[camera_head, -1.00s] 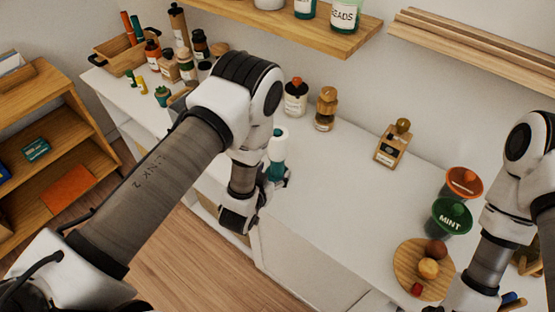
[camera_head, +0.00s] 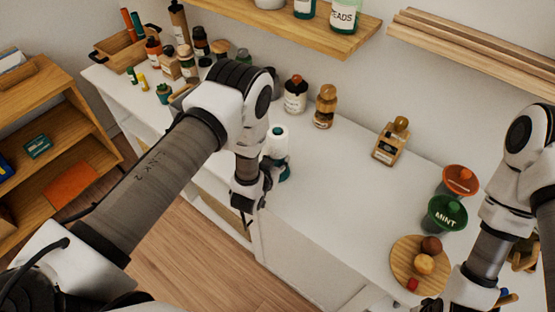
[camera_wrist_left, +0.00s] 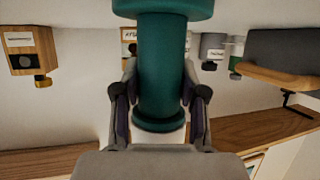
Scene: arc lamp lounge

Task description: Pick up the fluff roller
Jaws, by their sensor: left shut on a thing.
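The fluff roller has a white roll (camera_head: 277,141) and a teal handle (camera_head: 284,173). It stands about upright at the front edge of the white counter in the head view, partly hidden by my left wrist. My left gripper (camera_head: 266,186) is at the handle, its fingers mostly hidden there. In the left wrist view the teal handle (camera_wrist_left: 162,65) fills the space between the two fingers of my left gripper (camera_wrist_left: 158,92), which is shut on it. Whether the roller touches the counter I cannot tell. My right arm shows at the right, but its gripper is out of view.
Bottles and a wooden caddy (camera_head: 128,52) crowd the counter's far left. Several jars stand along the wall, including an amber bottle (camera_head: 325,107). A round wooden board (camera_head: 405,279) and a green MINT tub (camera_head: 446,214) are at the right. The middle counter is clear.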

